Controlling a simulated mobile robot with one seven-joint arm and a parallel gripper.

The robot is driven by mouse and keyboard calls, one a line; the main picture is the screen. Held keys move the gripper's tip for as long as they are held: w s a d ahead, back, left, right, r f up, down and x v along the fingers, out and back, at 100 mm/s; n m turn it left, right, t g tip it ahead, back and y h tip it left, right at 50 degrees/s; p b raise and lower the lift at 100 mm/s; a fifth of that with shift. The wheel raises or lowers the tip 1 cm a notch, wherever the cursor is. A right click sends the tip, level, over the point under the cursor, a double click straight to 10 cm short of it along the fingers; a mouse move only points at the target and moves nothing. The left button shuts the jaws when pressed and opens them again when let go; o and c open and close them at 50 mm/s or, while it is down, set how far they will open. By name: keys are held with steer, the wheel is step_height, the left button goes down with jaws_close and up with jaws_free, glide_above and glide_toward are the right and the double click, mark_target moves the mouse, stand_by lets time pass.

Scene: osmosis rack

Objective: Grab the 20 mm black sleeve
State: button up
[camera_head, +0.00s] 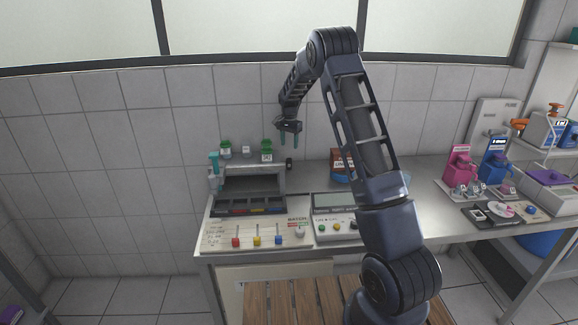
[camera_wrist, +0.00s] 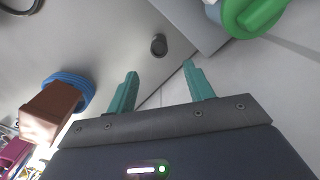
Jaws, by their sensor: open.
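A small dark round piece, which looks like the black sleeve (camera_wrist: 159,45), shows in the wrist view on the grey surface just beyond my fingertips. A small dark piece beside the rack's right edge in the head view (camera_head: 289,163) appears to be the same one. I cannot read its size. My gripper (camera_head: 289,141) hangs above and behind the rack's right end, fingers down. In the wrist view my gripper (camera_wrist: 160,72) has its two teal fingers apart with nothing between them. The sleeve is apart from both fingers.
A green-capped bottle (camera_head: 266,150) stands on the grey rack (camera_head: 252,184), close to my gripper; a green cap (camera_wrist: 252,14) shows in the wrist view. A brown box (camera_wrist: 48,112) with a blue base lies to the left there. The tiled wall is close behind.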

mark_target(289, 159)
steer(key=shift+w+a+f, duration=0.1)
steer(key=shift+w+f, duration=0.05)
steer(key=shift+f, duration=0.4)
step_height(289, 159, down, 5)
steer(key=shift+r, duration=0.1)
steer(key=shift+s+f, duration=0.15)
steer(key=shift+f, duration=1.2)
steer(key=shift+s+f, duration=0.15)
steer(key=shift+f, duration=1.15)
steer(key=c, duration=1)
